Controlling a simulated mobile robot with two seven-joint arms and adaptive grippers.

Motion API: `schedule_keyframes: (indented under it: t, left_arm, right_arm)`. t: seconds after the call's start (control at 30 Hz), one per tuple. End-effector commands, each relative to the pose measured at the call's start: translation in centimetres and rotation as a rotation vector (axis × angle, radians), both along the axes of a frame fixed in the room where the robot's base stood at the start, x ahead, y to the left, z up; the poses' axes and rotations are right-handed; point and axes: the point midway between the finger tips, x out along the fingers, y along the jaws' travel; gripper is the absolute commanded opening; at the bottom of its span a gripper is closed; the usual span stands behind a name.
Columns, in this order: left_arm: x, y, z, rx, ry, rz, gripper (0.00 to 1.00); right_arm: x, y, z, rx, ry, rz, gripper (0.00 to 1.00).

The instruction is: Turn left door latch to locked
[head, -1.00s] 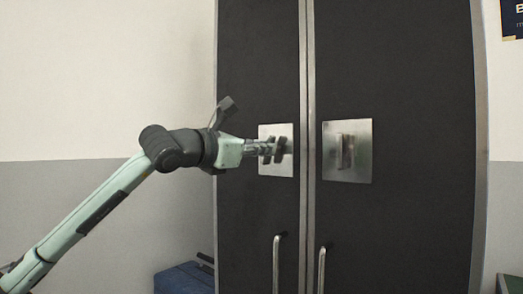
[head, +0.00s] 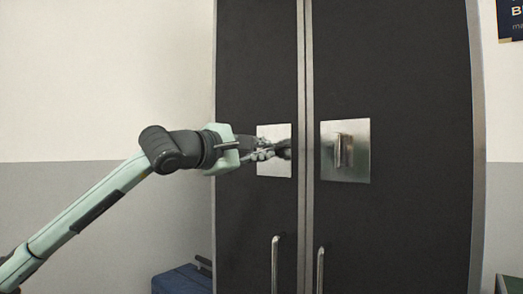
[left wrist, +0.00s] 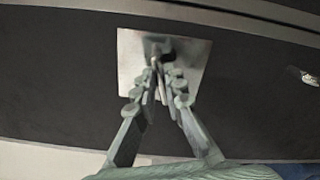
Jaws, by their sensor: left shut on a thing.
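The left door (head: 255,70) is black and shut, with a square metal latch plate (head: 273,169) near its inner edge. My left gripper (head: 272,152) reaches in from the left and is shut on the left door latch at this plate. In the left wrist view, the left gripper (left wrist: 162,85) has its fingers close together around the latch (left wrist: 158,46), in front of the plate (left wrist: 130,60). The fingers hide much of the latch, so I cannot tell its exact angle. My right gripper is out of view.
The right door (head: 420,90) has its own plate (head: 360,172) with an upright latch (head: 344,150). Two bar handles, left (head: 275,262) and right (head: 320,268), stand below. A blue thing (head: 183,280) sits low at the left.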

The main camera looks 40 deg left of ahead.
Motion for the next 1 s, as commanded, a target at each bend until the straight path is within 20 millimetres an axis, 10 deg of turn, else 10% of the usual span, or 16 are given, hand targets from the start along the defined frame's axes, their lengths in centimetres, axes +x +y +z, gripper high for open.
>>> schedule_keyframes:
  t: [1.0]
  left_arm:
    - [-0.01,-0.1,-0.26,0.362,-0.029,-0.001,0.0]
  right_arm:
    - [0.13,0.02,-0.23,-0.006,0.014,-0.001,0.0]
